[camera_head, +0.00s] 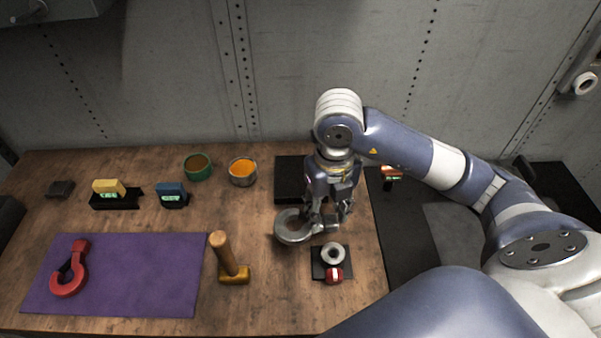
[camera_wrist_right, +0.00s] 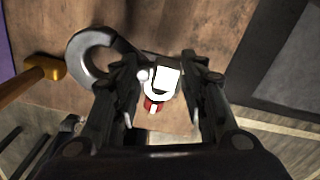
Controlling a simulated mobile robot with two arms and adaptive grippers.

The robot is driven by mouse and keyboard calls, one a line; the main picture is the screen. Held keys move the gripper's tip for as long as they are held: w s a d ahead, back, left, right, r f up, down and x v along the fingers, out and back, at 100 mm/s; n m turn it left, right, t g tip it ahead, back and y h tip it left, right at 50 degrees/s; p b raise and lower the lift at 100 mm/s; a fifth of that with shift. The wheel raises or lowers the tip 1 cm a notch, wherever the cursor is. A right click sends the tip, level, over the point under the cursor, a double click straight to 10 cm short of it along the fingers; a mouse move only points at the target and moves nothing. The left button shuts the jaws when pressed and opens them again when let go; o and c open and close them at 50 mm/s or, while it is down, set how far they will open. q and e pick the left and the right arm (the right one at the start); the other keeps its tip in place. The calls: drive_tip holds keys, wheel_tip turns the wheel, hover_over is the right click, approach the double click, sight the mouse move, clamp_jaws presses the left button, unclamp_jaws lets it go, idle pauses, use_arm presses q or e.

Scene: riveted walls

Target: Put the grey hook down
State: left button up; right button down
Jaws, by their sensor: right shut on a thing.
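The grey hook (camera_head: 292,228) is a thick metal curve at the right part of the wooden table. My right gripper (camera_head: 328,218) is shut on its shank end, with the curve sticking out to the left. In the wrist view the hook (camera_wrist_right: 84,58) reaches left from beside the fingers (camera_wrist_right: 163,82). Whether the hook touches the table or hangs just above it, I cannot tell. My left gripper is not in view.
A black pad (camera_head: 318,268) with a grey round piece and a red piece lies just in front. A black slab (camera_head: 287,180) lies behind. A hammer (camera_head: 229,258) and a purple mat (camera_head: 125,285) with a red hook (camera_head: 66,286) are left. Two tins (camera_head: 242,171) stand farther back.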

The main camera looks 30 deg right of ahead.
drive_tip(key=shift+w+d+r+m, duration=0.1)
drive_tip(key=shift+w+d+m, duration=0.1)
drive_tip(key=shift+w+m, duration=0.15)
drive_tip(key=w+d+p, duration=0.1)
drive_tip(key=w+d, duration=0.1)
drive_tip(key=w, duration=0.2)
drive_tip(key=w+d+f+p, duration=0.1)
drive_tip(key=w+d+p, duration=0.1)
drive_tip(key=w, duration=0.3)
drive_tip(key=w+d+p, duration=0.1)
drive_tip(key=w+d, duration=0.1)
drive_tip(key=w, duration=0.2)
drive_tip(key=shift+w+d+f, duration=0.1)
drive_tip(key=shift+w+f, duration=0.15)
drive_tip(key=shift+w, duration=0.15)
drive_tip(key=shift+f+p, duration=1.1)
drive_tip(key=shift+f, duration=0.65)
drive_tip(key=shift+f, duration=0.1)
drive_tip(key=shift+f+b, duration=0.15)
drive_tip(key=shift+b, duration=0.15)
drive_tip(key=c, duration=1)
unclamp_jaws()
drive_tip(key=shift+o, duration=0.2)
